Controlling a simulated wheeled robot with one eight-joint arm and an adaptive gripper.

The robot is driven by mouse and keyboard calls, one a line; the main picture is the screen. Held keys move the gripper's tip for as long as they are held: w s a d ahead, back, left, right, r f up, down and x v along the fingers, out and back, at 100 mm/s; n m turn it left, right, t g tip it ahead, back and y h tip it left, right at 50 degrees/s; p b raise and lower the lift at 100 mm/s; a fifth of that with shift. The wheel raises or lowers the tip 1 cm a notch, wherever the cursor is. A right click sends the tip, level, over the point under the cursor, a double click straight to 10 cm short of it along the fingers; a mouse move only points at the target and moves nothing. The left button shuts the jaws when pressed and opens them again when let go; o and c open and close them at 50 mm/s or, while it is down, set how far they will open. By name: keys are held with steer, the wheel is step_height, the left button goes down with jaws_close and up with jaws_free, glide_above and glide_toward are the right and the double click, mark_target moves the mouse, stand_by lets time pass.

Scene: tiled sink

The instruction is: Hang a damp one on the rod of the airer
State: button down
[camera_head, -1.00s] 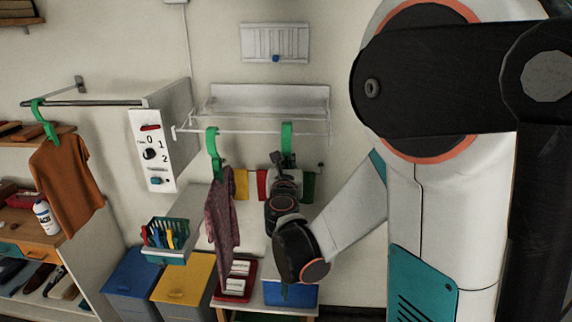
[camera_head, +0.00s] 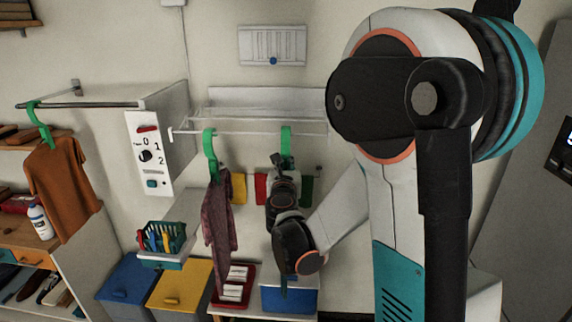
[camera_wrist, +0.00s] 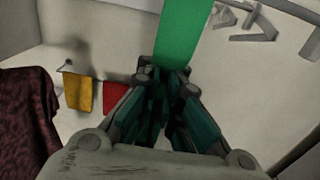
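The white airer (camera_head: 250,132) is on the back wall, its thin front rod running left to right. A green hanger (camera_head: 209,146) hangs on the rod at the left with a maroon patterned garment (camera_head: 219,225), which also shows at the left of the wrist view (camera_wrist: 22,120). A second green hanger (camera_head: 286,137) is at the rod further right. My gripper (camera_head: 279,158) is just below it. In the wrist view, my gripper's fingertips (camera_wrist: 172,75) are close together on the second hanger's green strip (camera_wrist: 186,30). I see no garment on this hanger; its contact with the rod is unclear.
Yellow (camera_head: 239,187) and red (camera_head: 261,187) cloths hang on the wall behind. A control box (camera_head: 150,155) stands left of the airer, with a basket of pegs (camera_head: 162,243) below. An orange shirt (camera_head: 62,190) hangs from another rail at far left.

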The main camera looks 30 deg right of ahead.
steer(key=shift+f, duration=0.2)
steer(key=c, duration=1.7)
jaws_free()
